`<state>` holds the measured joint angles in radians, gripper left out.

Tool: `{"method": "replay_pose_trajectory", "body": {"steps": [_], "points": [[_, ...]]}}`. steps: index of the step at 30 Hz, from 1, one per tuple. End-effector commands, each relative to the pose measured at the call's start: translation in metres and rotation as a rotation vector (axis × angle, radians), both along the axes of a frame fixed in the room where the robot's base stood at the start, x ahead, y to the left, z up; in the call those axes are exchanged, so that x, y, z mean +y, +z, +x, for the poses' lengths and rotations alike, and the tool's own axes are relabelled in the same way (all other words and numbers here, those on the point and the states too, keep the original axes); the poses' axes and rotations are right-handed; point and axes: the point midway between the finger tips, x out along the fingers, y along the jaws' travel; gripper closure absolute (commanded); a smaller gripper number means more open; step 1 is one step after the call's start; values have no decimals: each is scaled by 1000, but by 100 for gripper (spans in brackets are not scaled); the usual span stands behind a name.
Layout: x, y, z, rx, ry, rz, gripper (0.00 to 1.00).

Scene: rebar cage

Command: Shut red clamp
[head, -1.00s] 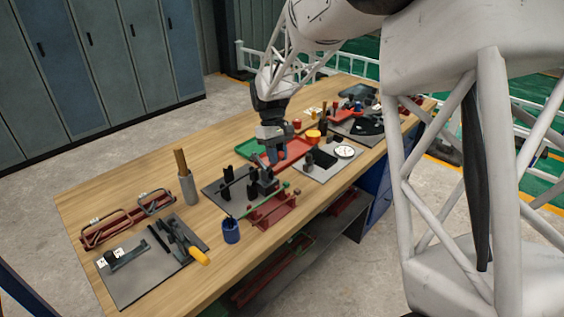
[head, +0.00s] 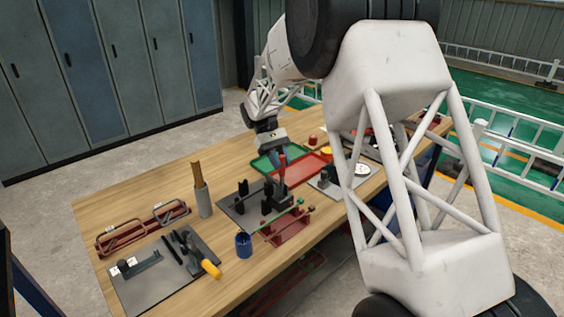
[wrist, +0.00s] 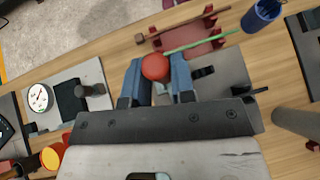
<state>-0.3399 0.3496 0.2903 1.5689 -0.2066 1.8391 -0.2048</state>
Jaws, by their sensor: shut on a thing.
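The red clamp's round red knob (wrist: 155,67) sits between the two blue fingers of my gripper (wrist: 157,80) in the wrist view. In the head view the red handle (head: 282,161) stands roughly upright above the dark clamp body (head: 278,193), on a grey plate (head: 238,211). My gripper (head: 279,158) is shut on this handle from above. Most of the clamp's body and its jaw are hidden by the gripper in the wrist view, so I cannot tell the clamp's exact state.
A dark red stand (head: 290,228) with a green rod and a brown rod is close in front. A blue cup (head: 243,245) and a grey cylinder (head: 204,202) with wooden sticks stand to the left. Red (head: 300,176) and green trays lie behind. A dial gauge (wrist: 40,97) is nearby.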

Motion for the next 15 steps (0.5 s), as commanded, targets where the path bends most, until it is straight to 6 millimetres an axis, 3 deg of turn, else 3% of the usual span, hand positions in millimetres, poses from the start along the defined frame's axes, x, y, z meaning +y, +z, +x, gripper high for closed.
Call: {"method": "replay_pose_trajectory", "body": {"steps": [10,11,15], "points": [[2,0,1,-3,2,1,100],[2,0,1,-3,2,1,72],[2,0,1,-2,2,0,52]]}}
